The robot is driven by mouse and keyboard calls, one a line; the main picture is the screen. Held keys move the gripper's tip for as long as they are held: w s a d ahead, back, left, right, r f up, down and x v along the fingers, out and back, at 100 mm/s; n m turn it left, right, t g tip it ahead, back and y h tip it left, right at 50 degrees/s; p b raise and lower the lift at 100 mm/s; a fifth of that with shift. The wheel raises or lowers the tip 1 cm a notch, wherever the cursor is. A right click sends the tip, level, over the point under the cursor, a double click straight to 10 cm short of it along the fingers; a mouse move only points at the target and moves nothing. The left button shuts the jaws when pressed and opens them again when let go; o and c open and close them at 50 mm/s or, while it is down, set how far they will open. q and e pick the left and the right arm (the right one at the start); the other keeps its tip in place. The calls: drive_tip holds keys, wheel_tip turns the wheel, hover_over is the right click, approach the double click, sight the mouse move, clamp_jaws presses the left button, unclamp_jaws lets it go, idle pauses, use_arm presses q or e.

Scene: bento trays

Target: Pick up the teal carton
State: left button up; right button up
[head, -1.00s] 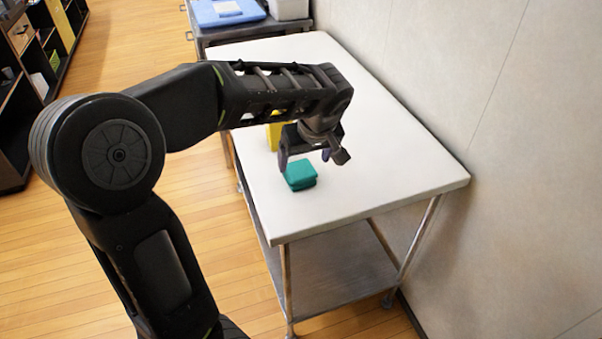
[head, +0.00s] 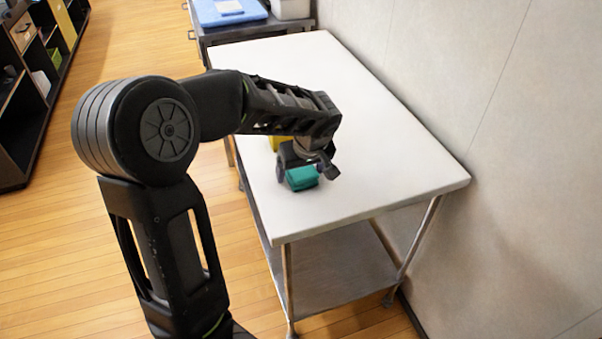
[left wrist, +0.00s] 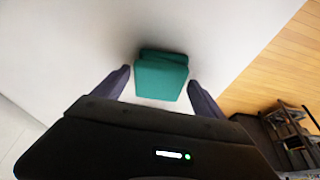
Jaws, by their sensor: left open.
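The teal carton (head: 302,178) sits on the white table (head: 385,165) near its left edge in the head view. My left gripper (head: 305,174) is right over the carton, its fingers pointing down on either side of it and partly hiding it. In the left wrist view the carton (left wrist: 162,75) lies between the two spread fingertips of my left gripper (left wrist: 160,78), with a gap on both sides. The left gripper is open and empty. My right gripper is not in view.
A yellow object (head: 277,143) stands on the table just behind my left gripper, mostly hidden by the arm. A wall (head: 450,80) runs along the table's right side. The table's far part is clear. A dark cart (head: 255,27) with a blue item stands beyond it.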

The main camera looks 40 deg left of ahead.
sight(301, 169)
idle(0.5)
use_arm(q)
drive_tip(key=c, duration=1.4)
wheel_tip(301, 169, up, 10)
drive_tip(key=shift+r, duration=0.1)
idle(0.5)
